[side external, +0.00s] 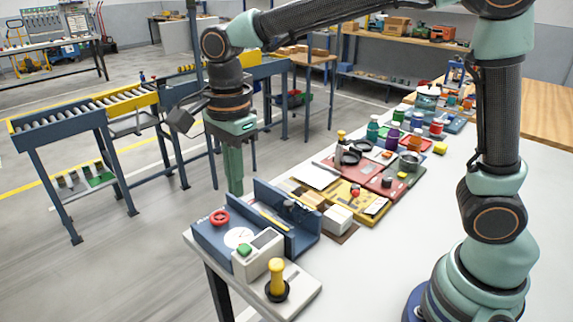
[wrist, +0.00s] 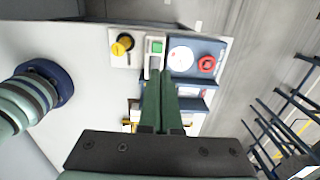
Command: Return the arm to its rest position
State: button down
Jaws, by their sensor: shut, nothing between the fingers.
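My gripper (side external: 232,170) hangs pointing down near the far left corner of the white table (side external: 460,225), above and behind a blue dock fixture (side external: 208,236). Its green fingers are together and hold nothing. In the wrist view my gripper (wrist: 161,78) reaches up the picture over the fixture, with the fingers side by side. The fingers hide part of the fixture in the wrist view.
A yellow-handled lever (side external: 277,277) stands at the table's front corner. A roller conveyor (side external: 85,108) stands on the floor beyond. The table's middle is clear.

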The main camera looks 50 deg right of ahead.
jog(key=s+d+r+n+t, duration=0.1)
jog(key=s+d+n, duration=0.3)
jog(key=d+n, duration=0.4)
jog(key=s+d+r+n+t, duration=0.1)
jog(key=s+d+n+t, duration=0.3)
jog(key=d+n, duration=0.4)
jog(key=shift+s+d+r+n, duration=0.25)
jog(key=shift+s+r+n, duration=0.1)
jog(key=shift+n, duration=0.65)
